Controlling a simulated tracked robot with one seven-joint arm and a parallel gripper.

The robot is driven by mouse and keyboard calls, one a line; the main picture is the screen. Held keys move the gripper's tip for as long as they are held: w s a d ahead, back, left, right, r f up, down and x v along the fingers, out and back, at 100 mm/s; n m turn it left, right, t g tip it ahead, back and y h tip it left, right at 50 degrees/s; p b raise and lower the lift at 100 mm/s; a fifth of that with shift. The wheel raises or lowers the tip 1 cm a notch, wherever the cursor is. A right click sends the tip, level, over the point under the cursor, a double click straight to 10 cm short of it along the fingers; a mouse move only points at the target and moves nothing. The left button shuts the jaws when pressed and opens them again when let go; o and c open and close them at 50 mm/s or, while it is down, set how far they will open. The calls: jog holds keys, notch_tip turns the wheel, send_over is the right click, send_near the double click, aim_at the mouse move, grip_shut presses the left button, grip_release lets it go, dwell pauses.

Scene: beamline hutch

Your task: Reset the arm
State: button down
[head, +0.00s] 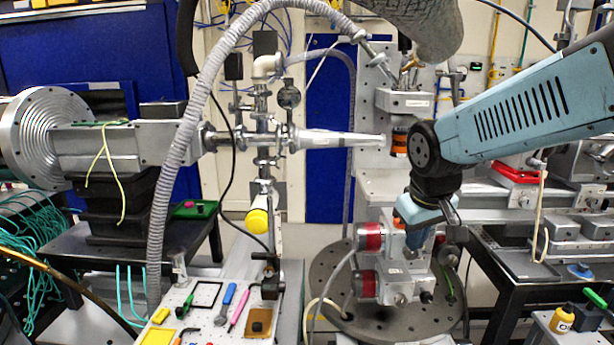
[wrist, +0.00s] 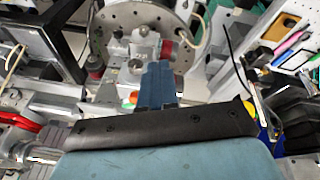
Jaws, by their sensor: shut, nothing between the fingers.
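My arm reaches in from the right in the head view, and my gripper (head: 419,245) points down from its dark wrist joint. It hangs in front of the sample stage (head: 384,262) with its red-and-silver motors, above a round perforated base plate (head: 330,262). In the wrist view my gripper (wrist: 158,64) shows as blue fingers close together, with nothing held. The stage (wrist: 138,62) lies beyond the fingertips there. I cannot tell how far the fingertips are from the stage.
A tapered beam nozzle (head: 340,139) points toward the arm from the left. A grey corrugated hose (head: 188,130) arches across. A tool board (head: 195,315) with small tools stands at front left. A dark bench (head: 520,268) stands on the right. A grey sleeve-like shape (head: 425,25) hangs overhead.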

jog(key=s+d+r+m+t, duration=0.1)
jog(key=s+d+r+m, duration=0.2)
jog(key=s, duration=0.6)
notch_tip(320, 180, up, 3)
jog(key=shift+f+m+t+y, duration=0.15)
jog(key=shift+m+t+y, duration=0.15)
jog(key=shift+t, duration=0.1)
